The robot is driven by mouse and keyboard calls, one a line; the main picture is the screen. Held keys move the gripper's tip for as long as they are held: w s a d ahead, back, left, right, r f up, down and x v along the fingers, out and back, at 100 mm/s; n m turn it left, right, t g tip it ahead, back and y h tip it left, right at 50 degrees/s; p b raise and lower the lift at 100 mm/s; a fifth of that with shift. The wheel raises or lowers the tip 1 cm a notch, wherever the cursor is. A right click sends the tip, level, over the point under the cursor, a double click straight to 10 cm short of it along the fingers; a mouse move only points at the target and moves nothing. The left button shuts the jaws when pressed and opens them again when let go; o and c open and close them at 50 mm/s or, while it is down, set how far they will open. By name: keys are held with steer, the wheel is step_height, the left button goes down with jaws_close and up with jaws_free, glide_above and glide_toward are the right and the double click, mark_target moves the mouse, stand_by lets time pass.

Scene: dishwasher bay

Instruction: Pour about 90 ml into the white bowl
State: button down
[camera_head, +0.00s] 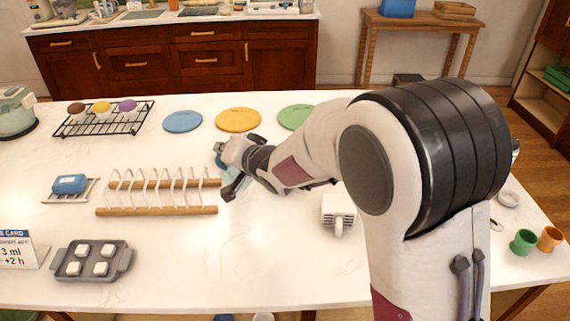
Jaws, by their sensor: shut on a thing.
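My gripper (226,170) is at the middle of the white table, right of the wooden rack, with its fingers pointing left. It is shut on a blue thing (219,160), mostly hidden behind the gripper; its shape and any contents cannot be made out. Another pale round thing (263,317) and a blue one (223,318) are barely in view at the bottom edge.
A wooden rack (157,210) with white hoops stands left of my gripper. A white handled thing (338,208) stands to its right. Blue (183,121), yellow (238,119) and green (295,116) discs lie behind. Green (523,242) and orange (550,239) cups are at right. The front middle is clear.

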steer(key=shift+s+a+f+n+h, duration=0.15)
steer(key=shift+a+f+n+h, duration=0.1)
steer(key=shift+f, duration=0.15)
steer(key=shift+s+a+f+n+h, duration=0.1)
steer(key=shift+a+f+n+h, duration=0.1)
steer(key=shift+f, duration=0.2)
steer(key=shift+a, duration=0.1)
steer(key=shift+s+a+f+n, duration=0.2)
steer(key=shift+a+n, duration=0.05)
steer(key=shift+a, duration=0.15)
steer(key=shift+s+a+f, duration=0.1)
steer(key=shift+a, duration=0.15)
steer(key=shift+s+a+f+n+t+h, duration=0.1)
steer(key=shift+a+n+t+h, duration=0.05)
steer(key=shift+n+t+h, duration=0.15)
steer(key=shift+s+a+r+n+h, duration=0.1)
steer(key=shift+s+a+n+h, duration=0.15)
steer(key=shift+a, duration=0.15)
steer(key=shift+s+a+r+n+h, duration=0.1)
steer(key=shift+a+n+h, duration=0.15)
steer(key=shift+a, duration=0.15)
steer(key=shift+s+a+r+n+t+h+b, duration=0.3)
steer(key=shift+a+r+n+t+h, duration=0.1)
steer(key=shift+a+r+n, duration=0.25)
steer(key=shift+s+a+f+n+t+h, duration=0.3)
steer(key=shift+a+n+t+h, duration=0.15)
steer(key=shift+n, duration=0.2)
stand_by(0.5)
stand_by(0.3)
